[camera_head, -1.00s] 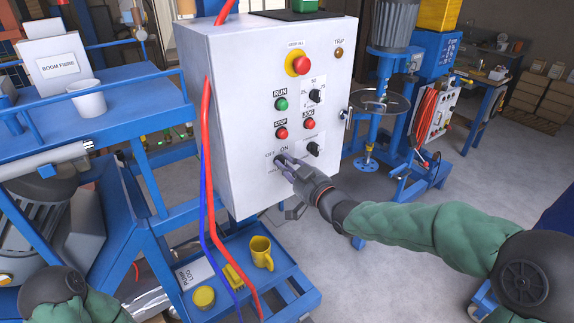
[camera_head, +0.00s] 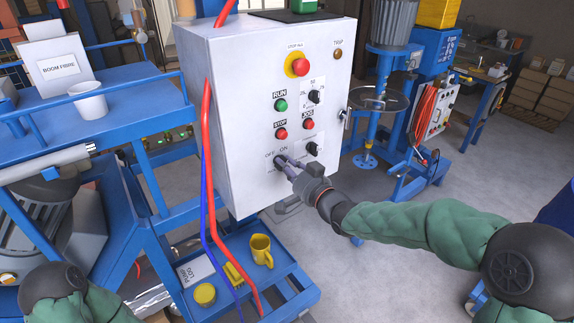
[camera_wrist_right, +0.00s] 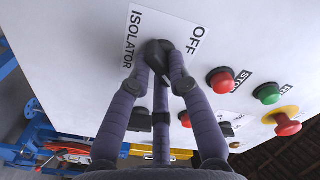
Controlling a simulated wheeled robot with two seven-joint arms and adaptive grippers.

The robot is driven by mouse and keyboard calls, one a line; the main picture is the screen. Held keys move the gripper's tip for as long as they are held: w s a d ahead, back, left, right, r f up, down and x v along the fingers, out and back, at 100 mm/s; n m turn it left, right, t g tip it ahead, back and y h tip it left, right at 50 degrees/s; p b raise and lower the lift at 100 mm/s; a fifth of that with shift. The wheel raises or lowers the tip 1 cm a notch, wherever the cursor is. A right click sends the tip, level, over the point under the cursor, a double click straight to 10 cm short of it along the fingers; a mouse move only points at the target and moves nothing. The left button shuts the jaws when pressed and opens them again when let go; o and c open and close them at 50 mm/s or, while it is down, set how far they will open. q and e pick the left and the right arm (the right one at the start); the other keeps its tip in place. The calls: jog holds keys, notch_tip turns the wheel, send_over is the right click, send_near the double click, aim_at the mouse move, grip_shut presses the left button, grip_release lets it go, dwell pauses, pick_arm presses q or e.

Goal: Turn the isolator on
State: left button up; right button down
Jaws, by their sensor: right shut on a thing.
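The isolator is a dark rotary knob (camera_head: 280,160) low on the front of the white control cabinet (camera_head: 235,95), under OFF and ON markings. My right gripper (camera_head: 286,167) reaches it from the lower right, and its fingers partly cover it. In the right wrist view, the black isolator knob (camera_wrist_right: 157,50) sits on a white label reading ISOLATOR and OFF. My right gripper's fingertips (camera_wrist_right: 160,72) are shut on it from both sides, with a third finger below. The exact angle of the knob is hard to tell. My left gripper is not in view.
Above the isolator are a red stop button (camera_head: 281,134), a green run button (camera_head: 281,105), a red jog button (camera_head: 308,124) and a large red stop-all button (camera_head: 299,66). A small black dial (camera_head: 314,149) is close to its right. Red and blue cables hang at the cabinet's left.

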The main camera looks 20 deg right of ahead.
dwell(0.4)
jog(key=c, duration=1.1)
grip_release()
jog(key=shift+c, duration=0.2)
jog(key=shift+s, duration=0.1)
jog(key=v, duration=1.1)
jog(key=shift+s+d, duration=0.15)
jog(key=shift+s, duration=0.25)
